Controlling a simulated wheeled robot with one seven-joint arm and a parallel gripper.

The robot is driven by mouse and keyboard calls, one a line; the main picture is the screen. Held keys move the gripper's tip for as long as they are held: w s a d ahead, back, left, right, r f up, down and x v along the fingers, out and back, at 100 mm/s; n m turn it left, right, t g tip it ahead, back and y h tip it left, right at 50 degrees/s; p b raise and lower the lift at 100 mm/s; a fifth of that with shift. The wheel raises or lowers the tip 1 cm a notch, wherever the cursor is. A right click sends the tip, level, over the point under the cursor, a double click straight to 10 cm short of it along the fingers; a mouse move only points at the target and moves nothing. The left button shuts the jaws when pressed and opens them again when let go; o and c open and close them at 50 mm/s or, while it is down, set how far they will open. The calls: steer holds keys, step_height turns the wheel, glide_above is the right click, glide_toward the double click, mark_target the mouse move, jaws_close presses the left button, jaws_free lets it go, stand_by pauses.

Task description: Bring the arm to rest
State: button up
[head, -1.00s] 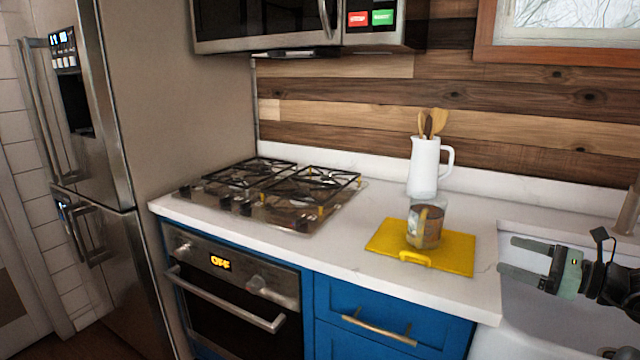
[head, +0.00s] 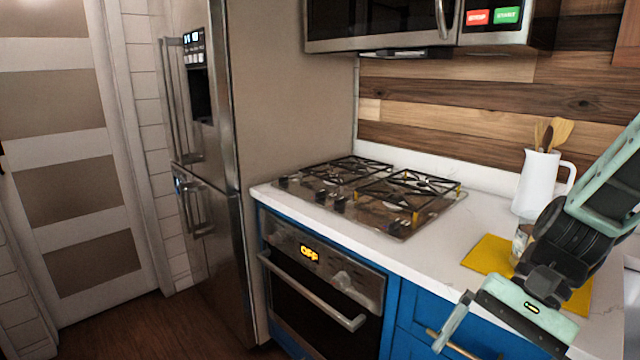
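My arm (head: 578,225) reaches in from the right edge and bends down in front of the counter. My gripper (head: 498,350) hangs at the lower right, in front of the blue drawers, pointing down. Its fingers are spread wide apart; the one on the right is largely cut off by the bottom edge. Nothing shows between them. A glass (head: 521,240) stands on a yellow board (head: 488,256) on the counter, and my arm hides much of both.
A white pitcher (head: 538,185) with wooden utensils stands behind the board. A gas hob (head: 370,195) sits left of it, above an oven (head: 320,290) reading OFF. A fridge (head: 215,180) and panelled door (head: 75,150) are further left. The wooden floor (head: 160,325) there is clear.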

steer(key=s+a+r+n+t+h, duration=0.1)
steer(key=s+a+n+t+h, duration=0.2)
steer(key=s+a+n+h, duration=0.4)
steer(key=shift+s+a+r+n+t, duration=0.35)
steer(key=shift+a+n, duration=0.65)
steer(key=shift+n, duration=3)
